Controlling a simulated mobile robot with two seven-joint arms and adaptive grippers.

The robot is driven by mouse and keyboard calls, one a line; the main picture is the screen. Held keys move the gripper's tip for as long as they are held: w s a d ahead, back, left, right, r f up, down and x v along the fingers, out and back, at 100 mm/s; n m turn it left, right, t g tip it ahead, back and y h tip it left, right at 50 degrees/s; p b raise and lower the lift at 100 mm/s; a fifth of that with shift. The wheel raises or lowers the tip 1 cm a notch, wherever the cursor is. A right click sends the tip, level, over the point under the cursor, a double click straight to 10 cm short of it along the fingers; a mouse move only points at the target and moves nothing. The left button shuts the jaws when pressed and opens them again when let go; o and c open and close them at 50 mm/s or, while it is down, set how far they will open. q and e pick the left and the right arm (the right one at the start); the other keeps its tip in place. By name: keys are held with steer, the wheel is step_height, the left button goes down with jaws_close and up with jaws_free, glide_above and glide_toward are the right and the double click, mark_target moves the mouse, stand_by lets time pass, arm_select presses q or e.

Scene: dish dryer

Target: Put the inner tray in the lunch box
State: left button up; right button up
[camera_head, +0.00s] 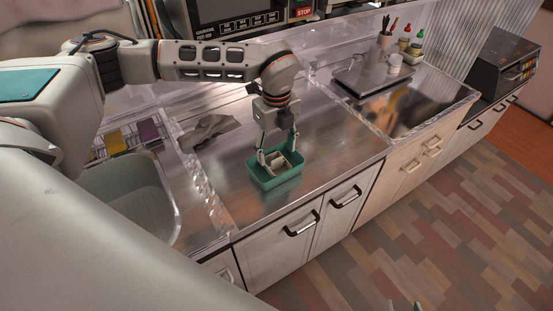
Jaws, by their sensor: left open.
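The green lunch box (262,183) stands on the steel counter near its front edge. The small cream inner tray (287,170) is inside the lunch box, toward its right part. I cannot tell whether it lies flat on the bottom. My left gripper (275,158) points down over the lunch box, its fingers open at either side of the tray. Small dark tips at the bottom edge, probably of my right gripper (404,306), are almost wholly cut off by the frame.
A crumpled grey cloth (208,130) lies left of the lunch box. A grey basin (140,196) is further left. A sink (402,108) and small bottles (411,45) are at the right. The counter (335,140) right of the lunch box is clear.

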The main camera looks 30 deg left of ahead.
arm_select(q)
step_height(320, 180, up, 7)
stand_by(0.3)
stand_by(0.5)
